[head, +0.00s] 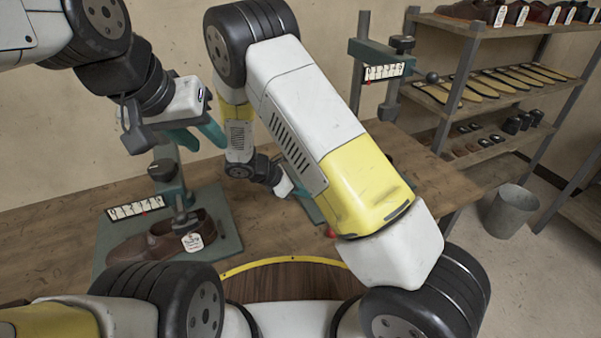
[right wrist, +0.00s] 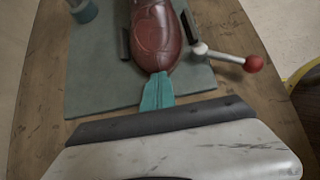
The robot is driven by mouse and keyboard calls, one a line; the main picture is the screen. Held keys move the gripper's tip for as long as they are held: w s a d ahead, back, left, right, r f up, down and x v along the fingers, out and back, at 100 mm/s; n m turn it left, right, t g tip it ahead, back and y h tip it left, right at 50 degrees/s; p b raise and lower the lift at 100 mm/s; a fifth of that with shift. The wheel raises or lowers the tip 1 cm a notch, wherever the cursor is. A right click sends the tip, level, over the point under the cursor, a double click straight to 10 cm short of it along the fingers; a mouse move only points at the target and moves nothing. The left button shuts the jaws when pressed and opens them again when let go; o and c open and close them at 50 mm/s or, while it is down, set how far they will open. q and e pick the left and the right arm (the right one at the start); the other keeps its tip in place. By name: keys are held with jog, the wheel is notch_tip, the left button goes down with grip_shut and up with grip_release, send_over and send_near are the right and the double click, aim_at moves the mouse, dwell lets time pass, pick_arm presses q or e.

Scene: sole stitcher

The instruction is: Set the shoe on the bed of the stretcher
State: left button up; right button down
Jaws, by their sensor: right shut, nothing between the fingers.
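In the right wrist view a glossy red-brown shoe (right wrist: 157,38) lies on a grey-green bed (right wrist: 95,95), between two dark side pieces, toe towards my right gripper (right wrist: 157,90). That gripper's teal fingers are shut together and empty, with their tips at the toe; I cannot tell whether they touch it. In the head view my right arm hides this shoe. A brown shoe (head: 150,245) with a white tag rests on the left green base (head: 228,240), under a post with a scale plate. My left gripper (head: 198,138) is above and behind it, fingers apart and empty.
A lever with a red knob (right wrist: 253,64) sticks out beside the bed. A second post carries a scale plate (head: 383,72) at the back right. A shelf rack (head: 480,80) with shoes and a grey bin (head: 510,210) stand right of the wooden table (head: 430,180).

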jog(key=shift+w+d, duration=0.1)
jog(key=shift+d, duration=0.2)
jog(key=shift+w+d, duration=0.2)
jog(key=shift+d, duration=0.35)
jog(key=shift+w+d, duration=0.2)
jog(key=shift+d, duration=0.3)
